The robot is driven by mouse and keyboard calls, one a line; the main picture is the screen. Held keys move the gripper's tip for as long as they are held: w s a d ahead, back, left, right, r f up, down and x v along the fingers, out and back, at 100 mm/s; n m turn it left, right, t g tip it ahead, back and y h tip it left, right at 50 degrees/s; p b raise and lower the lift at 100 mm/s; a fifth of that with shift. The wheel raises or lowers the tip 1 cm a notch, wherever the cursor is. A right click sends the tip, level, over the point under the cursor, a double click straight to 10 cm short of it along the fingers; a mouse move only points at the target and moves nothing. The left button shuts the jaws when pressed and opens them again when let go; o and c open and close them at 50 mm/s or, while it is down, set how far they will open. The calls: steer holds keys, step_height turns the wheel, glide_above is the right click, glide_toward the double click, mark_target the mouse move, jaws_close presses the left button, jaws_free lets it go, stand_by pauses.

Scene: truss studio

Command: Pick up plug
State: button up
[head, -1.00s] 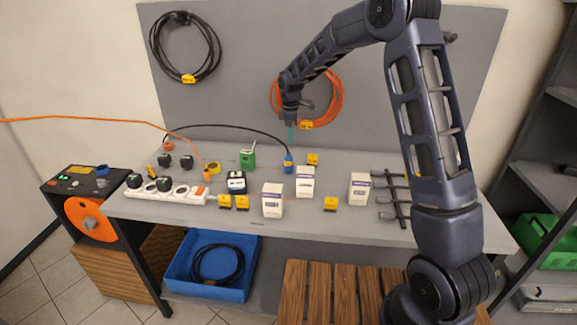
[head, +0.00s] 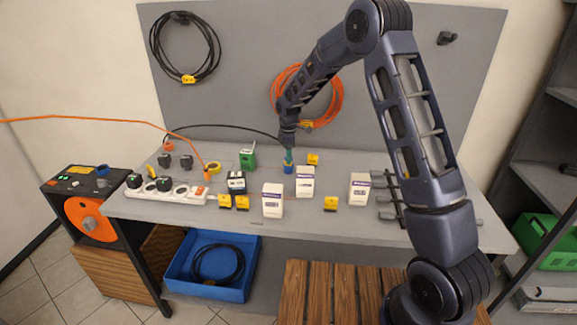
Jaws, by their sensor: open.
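Several plugs lie on the grey bench, and the task does not say which one. A blue plug (head: 288,169) at the back middle sits at one end of a black cable. My gripper (head: 288,157) points down directly over this blue plug, with its teal fingertips at or around the plug's top. It is open. The fingertips partly cover the plug, and I cannot tell whether they touch it. At the left are two black plugs (head: 164,160) (head: 186,161) and an orange plug (head: 207,168) on an orange cable.
A white power strip (head: 165,194) lies at the left, a dark rack (head: 392,198) at the right. The grey back panel (head: 240,80) with hung cables rises behind.

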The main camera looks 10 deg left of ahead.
step_height(320, 180, down, 2)
steer(key=shift+f, duration=0.2)
steer(key=shift+c, duration=0.2)
steer(key=c, duration=1.1)
